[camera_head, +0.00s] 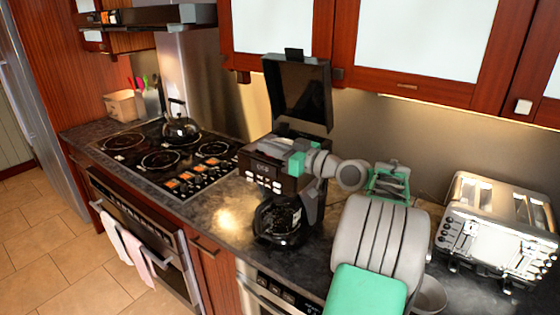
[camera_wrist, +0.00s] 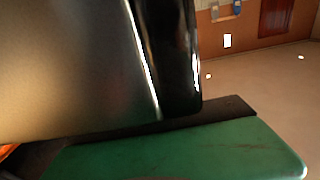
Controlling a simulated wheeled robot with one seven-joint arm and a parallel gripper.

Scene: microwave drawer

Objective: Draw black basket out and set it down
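The coffee maker (camera_head: 262,172) stands on the counter with its dark lid (camera_head: 297,92) raised upright. Its glass carafe (camera_head: 280,220) sits below the front panel. I cannot make out the black basket separately; the top of the machine is partly hidden by my arm. My gripper (camera_head: 300,155), with green parts, is at the machine's top, just in front of and below the raised lid. In the wrist view a green finger with a dark pad (camera_wrist: 180,145) lies along the bottom, and a large grey-black panel fills the upper left. The gap between the fingers is not visible.
A chrome toaster (camera_head: 500,225) stands on the counter at right. A black cooktop (camera_head: 170,155) with a kettle (camera_head: 181,125) is at left. Upper cabinets (camera_head: 440,35) hang above. Some counter (camera_head: 215,205) is bare left of the coffee maker.

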